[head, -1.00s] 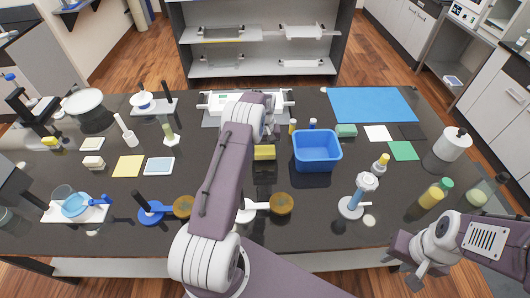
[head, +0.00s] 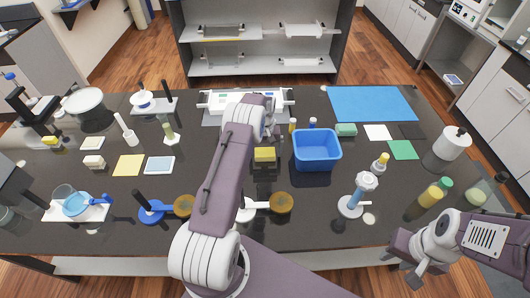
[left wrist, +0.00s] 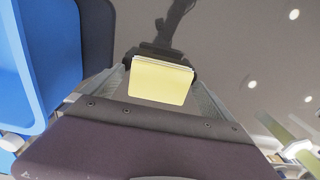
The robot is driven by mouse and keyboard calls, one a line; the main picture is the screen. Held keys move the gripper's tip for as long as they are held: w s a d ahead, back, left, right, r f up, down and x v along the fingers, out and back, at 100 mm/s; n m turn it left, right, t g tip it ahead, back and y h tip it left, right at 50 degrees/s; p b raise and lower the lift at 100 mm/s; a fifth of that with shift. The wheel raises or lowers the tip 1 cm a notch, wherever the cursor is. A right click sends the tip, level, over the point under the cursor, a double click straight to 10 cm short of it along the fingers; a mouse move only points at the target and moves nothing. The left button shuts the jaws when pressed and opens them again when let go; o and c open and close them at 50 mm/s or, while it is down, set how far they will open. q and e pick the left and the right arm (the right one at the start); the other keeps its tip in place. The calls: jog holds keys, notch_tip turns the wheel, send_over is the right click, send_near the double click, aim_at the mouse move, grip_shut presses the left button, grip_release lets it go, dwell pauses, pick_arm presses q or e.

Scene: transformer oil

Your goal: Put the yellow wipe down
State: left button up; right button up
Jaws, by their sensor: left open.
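The yellow wipe (head: 265,154) looks like a small thick yellow pad on the dark table, left of the blue bin. My left gripper (head: 270,130) is just behind it, partly hidden by my own arm. In the left wrist view the yellow wipe (left wrist: 160,82) shows as a pale yellow rectangle between the open jaws. Whether it touches a finger cannot be told. My right gripper (head: 418,272) hangs at the table's front right edge, away from the wipe; its jaw gap is not clear.
The blue bin (head: 317,151) stands close to the right of the wipe. A white device (head: 222,101) is behind. Two amber dishes (head: 281,203) lie in front. A flat yellow sheet (head: 129,165) and a pale tablet-like item (head: 159,166) lie to the left.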

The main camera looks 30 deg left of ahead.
aim_at(265, 152)
pick_arm(q)
notch_tip(265, 152, up, 11)
jog(key=b, duration=0.2)
jog(key=s+d+r+m, duration=0.3)
jog(key=s+d, duration=0.6)
jog(key=d, duration=0.1)
jog(key=s+d+f+m+t, duration=0.1)
jog(key=s+d+m, duration=0.2)
jog(key=s, duration=1.3)
jog(key=shift+s+d+f, duration=0.2)
jog(key=shift+s+d, duration=0.05)
jog(key=shift+d, duration=0.9)
